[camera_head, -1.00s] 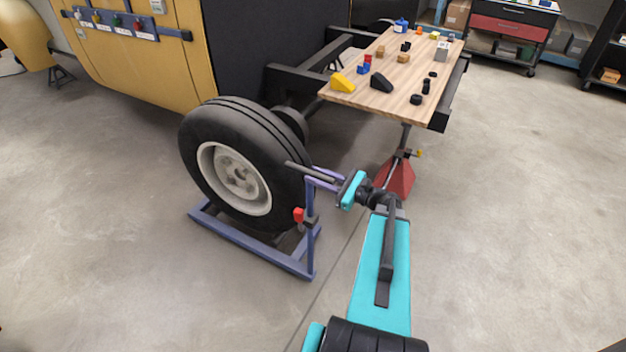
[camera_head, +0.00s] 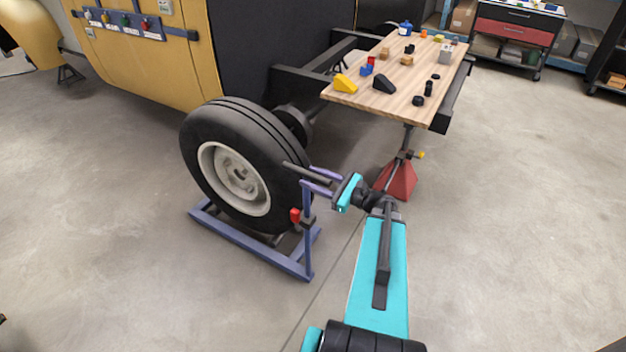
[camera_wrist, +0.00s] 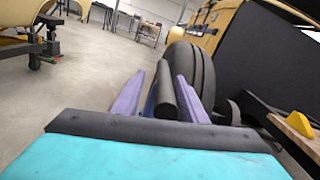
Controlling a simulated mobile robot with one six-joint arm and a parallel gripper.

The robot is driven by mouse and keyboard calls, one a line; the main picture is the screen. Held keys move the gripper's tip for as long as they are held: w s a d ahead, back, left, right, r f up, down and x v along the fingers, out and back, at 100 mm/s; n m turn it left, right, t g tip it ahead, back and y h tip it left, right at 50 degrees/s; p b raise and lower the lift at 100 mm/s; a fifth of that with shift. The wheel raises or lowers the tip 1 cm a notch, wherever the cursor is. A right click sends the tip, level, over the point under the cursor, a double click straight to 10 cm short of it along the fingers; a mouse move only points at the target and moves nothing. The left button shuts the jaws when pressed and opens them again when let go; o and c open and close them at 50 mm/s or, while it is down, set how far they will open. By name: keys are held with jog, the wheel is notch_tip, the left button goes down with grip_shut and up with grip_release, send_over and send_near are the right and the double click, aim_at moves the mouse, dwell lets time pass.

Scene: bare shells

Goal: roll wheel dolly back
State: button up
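The wheel dolly (camera_head: 250,246) is a low blue-purple frame on the floor with an upright post at its right end. A black tyre with a pale rim (camera_head: 236,175) stands upright in it; the tyre also shows in the wrist view (camera_wrist: 190,70). A dark handle bar (camera_head: 296,170) sits at the post's top, and a red knob (camera_head: 295,215) is on the post. My gripper (camera_head: 309,177) has its two purple fingers apart, one on each side of the bar. In the wrist view the bar (camera_wrist: 165,98) lies between the fingers, with gaps visible.
A dark axle hub (camera_head: 297,122) on the vehicle frame is just behind the wheel. A wooden worktop (camera_head: 400,75) with blocks is at the back right, above a red stand (camera_head: 398,182). A yellow body panel (camera_head: 150,65) is at the left. Floor in front and left is clear.

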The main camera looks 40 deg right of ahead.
jog(key=shift+s+d, duration=0.2)
jog(key=shift+s, duration=0.15)
jog(key=b+v, duration=0.1)
jog(key=v, duration=1.2)
jog(key=shift+b, duration=0.35)
dwell(0.3)
